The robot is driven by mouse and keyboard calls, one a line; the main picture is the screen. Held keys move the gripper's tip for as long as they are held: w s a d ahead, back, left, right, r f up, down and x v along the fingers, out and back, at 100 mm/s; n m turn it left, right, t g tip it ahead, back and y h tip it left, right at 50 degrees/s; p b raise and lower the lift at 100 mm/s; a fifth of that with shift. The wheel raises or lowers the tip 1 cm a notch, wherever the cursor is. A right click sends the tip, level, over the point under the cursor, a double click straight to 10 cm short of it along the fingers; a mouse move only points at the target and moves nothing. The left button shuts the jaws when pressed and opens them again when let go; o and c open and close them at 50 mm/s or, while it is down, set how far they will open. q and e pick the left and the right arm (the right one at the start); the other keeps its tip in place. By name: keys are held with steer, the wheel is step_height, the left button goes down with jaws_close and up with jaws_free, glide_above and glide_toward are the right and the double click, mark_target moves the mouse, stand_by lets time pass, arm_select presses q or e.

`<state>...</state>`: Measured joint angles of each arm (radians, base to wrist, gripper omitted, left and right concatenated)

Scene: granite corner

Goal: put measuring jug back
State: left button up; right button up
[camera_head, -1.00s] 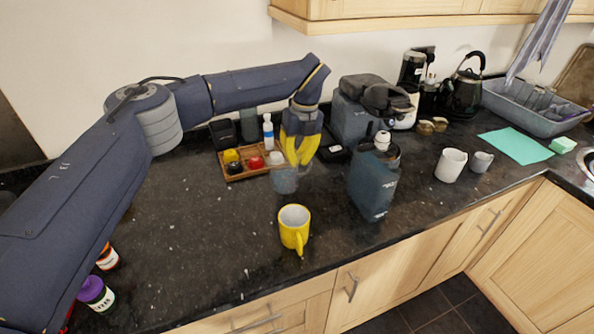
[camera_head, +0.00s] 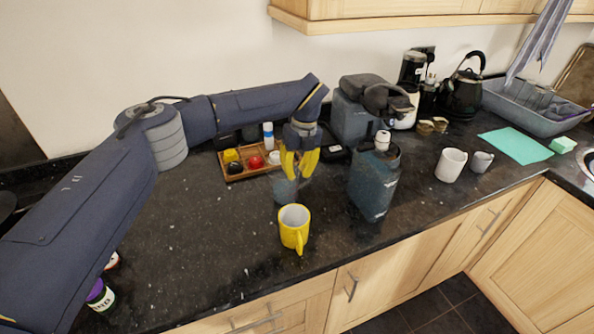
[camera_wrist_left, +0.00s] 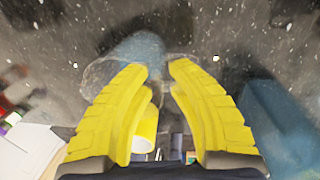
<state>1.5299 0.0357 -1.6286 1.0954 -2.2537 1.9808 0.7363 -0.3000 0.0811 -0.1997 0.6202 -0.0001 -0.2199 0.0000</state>
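The measuring jug (camera_head: 284,192) is a clear, bluish vessel in the middle of the counter, behind the yellow mug (camera_head: 294,229). My left gripper (camera_head: 299,174) points down at it with yellow fingers. In the left wrist view the jug (camera_wrist_left: 130,52) lies at the fingertips (camera_wrist_left: 157,68), which are a small gap apart and appear to hold its near side. Whether the jug's base touches the counter is hard to tell. My right gripper is not in view.
A wooden tray (camera_head: 236,176) with small coloured pots stands behind left. A dark blue canister (camera_head: 373,188) stands close on the right. A white mug (camera_head: 450,165) and small grey cup (camera_head: 481,161) are farther right. The counter's left middle is clear.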

arm_select(q)
steer(key=shift+o, duration=0.9)
step_height(320, 180, up, 12)
steer(key=d, duration=0.1)
steer(key=shift+w+d, duration=0.2)
steer(key=shift+w, duration=0.05)
